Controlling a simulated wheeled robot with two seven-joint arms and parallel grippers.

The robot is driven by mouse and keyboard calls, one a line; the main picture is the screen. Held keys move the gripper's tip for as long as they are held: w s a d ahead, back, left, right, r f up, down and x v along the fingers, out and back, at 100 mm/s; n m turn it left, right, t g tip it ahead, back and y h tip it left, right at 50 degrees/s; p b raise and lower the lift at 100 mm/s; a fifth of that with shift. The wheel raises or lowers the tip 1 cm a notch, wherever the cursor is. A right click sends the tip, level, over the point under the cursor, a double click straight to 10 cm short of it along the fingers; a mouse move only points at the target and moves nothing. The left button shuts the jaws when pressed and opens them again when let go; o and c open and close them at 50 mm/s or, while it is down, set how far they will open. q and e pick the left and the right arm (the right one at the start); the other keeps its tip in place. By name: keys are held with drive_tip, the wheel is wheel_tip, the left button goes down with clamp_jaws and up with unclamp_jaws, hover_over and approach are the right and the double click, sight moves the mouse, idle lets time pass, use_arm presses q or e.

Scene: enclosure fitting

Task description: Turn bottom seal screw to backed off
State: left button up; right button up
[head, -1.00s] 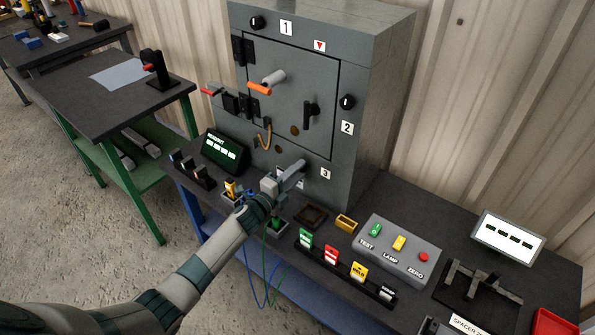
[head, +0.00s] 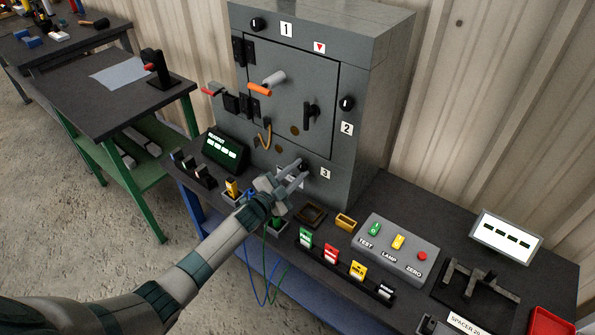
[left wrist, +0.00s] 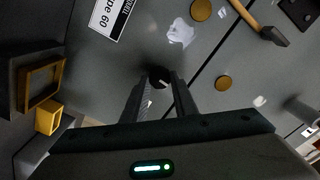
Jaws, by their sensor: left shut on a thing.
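The bottom seal screw (head: 302,165) is a dark round knob low on the front of the grey enclosure (head: 385,90), beside the label 3. My left gripper (head: 296,177) reaches it from the front, with its two fingers on either side. In the left wrist view the dark screw (left wrist: 157,77) sits between the tips of the left gripper (left wrist: 160,88), which is shut on it. The fingers partly hide the screw, and its turn mark is hard to read. My right gripper is not in view.
A white display (head: 507,238) stands at the right. An orange-tipped handle (head: 260,89) sticks out of the enclosure door above.

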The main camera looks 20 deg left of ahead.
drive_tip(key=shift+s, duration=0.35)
use_arm(q)
drive_tip(key=o, duration=1)
drive_tip(key=shift+a, duration=0.1)
drive_tip(key=shift+o, duration=0.2)
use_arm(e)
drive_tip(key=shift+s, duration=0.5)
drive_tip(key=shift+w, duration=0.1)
